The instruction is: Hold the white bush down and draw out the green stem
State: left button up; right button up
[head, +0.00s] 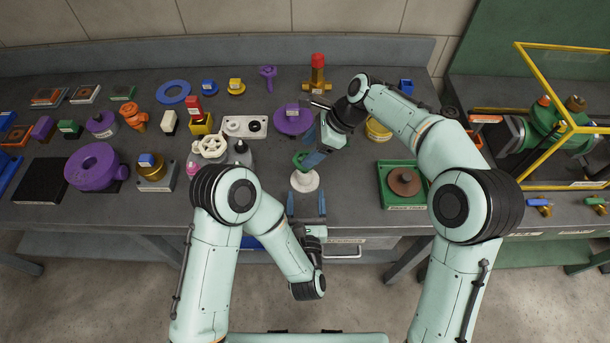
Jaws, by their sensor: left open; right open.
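The white bush (305,182) is a round flanged piece standing on the dark bench near its front edge. The green stem (299,160) rises from the bush, with its top showing beside my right gripper. My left gripper (306,197) is open, its two blue fingers pointing away from me at the near side of the bush. They look spread about as wide as the bush; I cannot tell whether they touch it.
A purple disc (293,121) lies behind the stem. A grey block with a white handwheel (210,146) stands to the left, and a green tray with a brown disc (404,183) to the right. A red-topped brass fitting (317,75) stands at the back.

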aim_at(305, 178)
pick_arm(q)
jog(key=shift+w+d+f, duration=0.1)
jog(key=shift+w+f, duration=0.2)
jog(key=shift+w, duration=0.1)
jog(key=shift+w+a+r, duration=0.15)
jog(key=shift+w, duration=0.25)
jog(key=shift+w+a+r, duration=0.1)
jog(key=shift+w, duration=0.3)
jog(key=w, duration=0.7)
jog(key=shift+r, duration=0.1)
jog(key=shift+c, duration=0.3)
jog(key=c, duration=1.2)
jog(key=shift+f, duration=0.25)
pick_arm(e)
jog(key=shift+s+f, duration=0.15)
jog(key=shift+f, duration=0.1)
pick_arm(q)
jog(key=o, duration=0.5)
jog(key=c, duration=0.4)
